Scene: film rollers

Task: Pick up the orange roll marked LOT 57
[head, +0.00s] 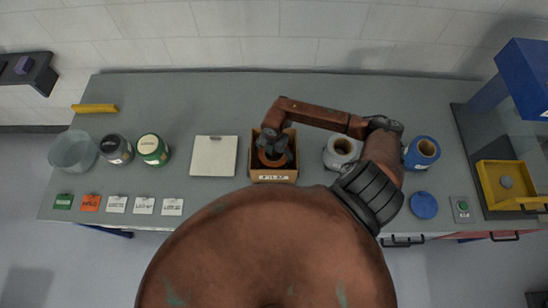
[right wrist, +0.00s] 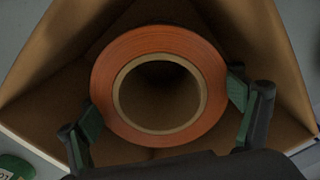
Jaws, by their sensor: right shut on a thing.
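An orange roll (head: 275,160) with a pale core stands on end in an open brown cardboard box (head: 273,175). In the right wrist view, the roll (right wrist: 160,45) faces me with its round hole inside the box (right wrist: 275,60). My right gripper (head: 273,144) reaches down into the box and is shut on the roll, its green-padded fingers (right wrist: 165,112) on either side of it. The box has a white label on its front, too small to read surely. I see no LOT mark on the roll. My left gripper is not in view.
Jars (head: 153,149), a clear bowl (head: 72,150) and a yellow tray (head: 507,182) are farther out.

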